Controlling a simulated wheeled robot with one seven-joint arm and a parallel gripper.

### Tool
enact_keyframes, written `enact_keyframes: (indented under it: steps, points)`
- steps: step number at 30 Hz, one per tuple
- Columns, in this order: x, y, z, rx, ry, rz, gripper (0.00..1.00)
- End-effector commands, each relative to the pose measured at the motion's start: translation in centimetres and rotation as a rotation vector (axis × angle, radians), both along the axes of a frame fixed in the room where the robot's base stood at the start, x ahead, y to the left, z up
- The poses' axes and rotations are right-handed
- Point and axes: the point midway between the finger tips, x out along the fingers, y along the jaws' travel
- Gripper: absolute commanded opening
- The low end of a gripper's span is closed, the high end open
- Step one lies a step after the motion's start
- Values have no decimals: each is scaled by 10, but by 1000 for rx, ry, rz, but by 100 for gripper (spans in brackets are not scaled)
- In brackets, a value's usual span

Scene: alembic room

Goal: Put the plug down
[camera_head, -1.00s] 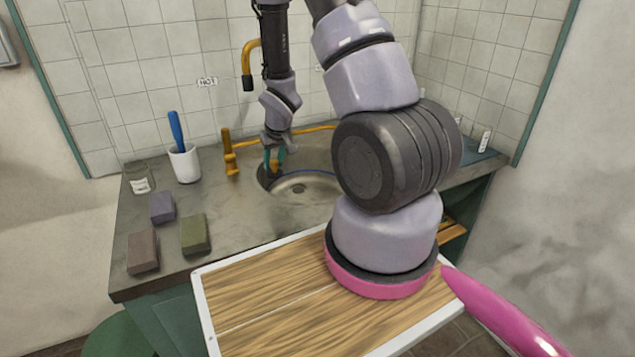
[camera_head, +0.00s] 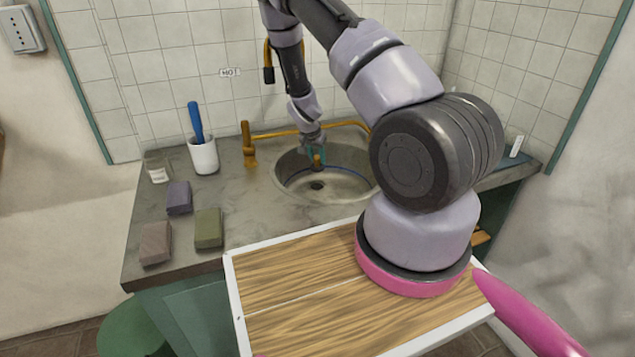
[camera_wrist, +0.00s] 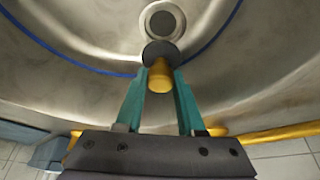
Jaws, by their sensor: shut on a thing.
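The plug (camera_wrist: 160,50) is a dark disc with a yellow-orange knob (camera_wrist: 160,77), seen in the wrist view. My gripper (camera_wrist: 160,72) has teal fingers shut on the knob, with the disc beyond the fingertips. In the head view my gripper (camera_head: 317,156) is over the back part of the round metal sink (camera_head: 345,186). The drain (camera_wrist: 162,19) shows in the wrist view just beyond the disc; it is also a dark hole in the head view (camera_head: 317,185). The gap between disc and sink surface cannot be told.
A blue line (camera_wrist: 90,65) curves around inside the sink.

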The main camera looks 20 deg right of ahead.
Motion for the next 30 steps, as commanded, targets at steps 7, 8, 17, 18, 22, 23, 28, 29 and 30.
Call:
enact_keyframes:
  steps: [7, 8, 17, 18, 22, 23, 28, 29, 30]
  points:
    - [-1, 0, -38, 0, 2, 1, 0]
    - [-1, -1, -40, 0, 2, 1, 0]
    - [-1, 0, -75, 0, 2, 3, 0]
    - [-1, 0, -77, 0, 0, 2, 0]
    - [0, 0, -77, 1, -1, 3, 0]
    - [0, 0, -77, 1, -1, 3, 0]
    - [-1, 0, -80, 1, 1, 3, 0]
    - [-1, 0, -80, 1, 1, 2, 45]
    - [-1, 0, -80, 1, 1, 2, 60]
